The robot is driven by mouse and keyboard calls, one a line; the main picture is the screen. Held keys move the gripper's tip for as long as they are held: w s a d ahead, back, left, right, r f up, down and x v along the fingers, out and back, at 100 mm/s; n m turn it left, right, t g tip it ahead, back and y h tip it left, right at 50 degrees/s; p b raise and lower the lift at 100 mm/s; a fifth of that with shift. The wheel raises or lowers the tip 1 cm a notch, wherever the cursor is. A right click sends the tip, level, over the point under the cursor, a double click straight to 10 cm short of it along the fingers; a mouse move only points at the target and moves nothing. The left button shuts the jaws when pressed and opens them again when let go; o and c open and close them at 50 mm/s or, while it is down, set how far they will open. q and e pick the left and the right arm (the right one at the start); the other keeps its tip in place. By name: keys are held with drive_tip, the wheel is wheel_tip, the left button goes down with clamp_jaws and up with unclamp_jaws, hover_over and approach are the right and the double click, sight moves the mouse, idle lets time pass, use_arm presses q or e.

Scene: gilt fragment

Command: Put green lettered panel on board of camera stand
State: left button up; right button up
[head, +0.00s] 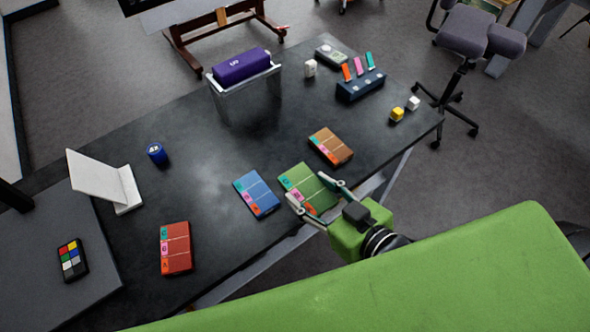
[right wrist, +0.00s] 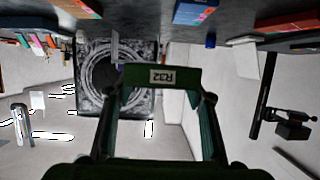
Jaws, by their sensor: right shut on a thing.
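The green lettered panel (head: 302,180) is at the front edge of the dark table, with coloured letter tiles along its left side. My right gripper (head: 317,190) is shut on its near right part. In the right wrist view, the panel's green edge (right wrist: 140,75) with a label reading R32 lies between the fingers. I cannot tell whether the panel touches the table. A white stand with a tilted board (head: 100,175) is at the table's left; it also shows in the right wrist view (right wrist: 246,58). My left gripper is not in view.
Blue (head: 257,194), red (head: 176,248) and brown (head: 331,146) lettered panels lie around the green one. A blue can (head: 157,154) stands right of the white stand. A bin with a purple case (head: 241,67) is farther back. Mid-table is mostly clear.

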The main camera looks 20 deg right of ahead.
sight(307, 178)
drive_tip(key=shift+w+f+b, duration=0.25)
drive_tip(key=shift+w+b, duration=0.05)
drive_tip(key=shift+b, duration=0.1)
drive_tip(key=w, duration=0.1)
drive_tip(key=w+f+b, duration=0.1)
drive_tip(key=w, duration=0.1)
drive_tip(key=w+b, duration=0.1)
drive_tip(key=shift+w+d+f, duration=0.15)
drive_tip(key=shift+d+f, duration=0.15)
drive_tip(key=shift+f, duration=0.05)
drive_tip(key=w, duration=0.1)
drive_tip(key=w+f+p, duration=0.1)
drive_tip(key=w, duration=0.2)
drive_tip(key=shift+d+f, duration=0.2)
drive_tip(key=shift+d, duration=0.05)
drive_tip(key=w+f, duration=0.3)
drive_tip(key=f, duration=0.1)
drive_tip(key=shift+w+d+f+p, duration=0.2)
drive_tip(key=shift+w+f+p, duration=0.1)
drive_tip(key=shift+w, duration=0.05)
drive_tip(key=shift+w+f, duration=0.35)
drive_tip(key=shift+f, duration=0.15)
drive_tip(key=shift+w+f, duration=0.2)
drive_tip(key=shift+f, duration=0.35)
drive_tip(key=shift+w+f, duration=0.15)
drive_tip(key=shift+f, duration=0.4)
drive_tip(key=shift+f+p, duration=0.3)
drive_tip(key=shift+p, duration=0.2)
drive_tip(key=shift+f, duration=0.3)
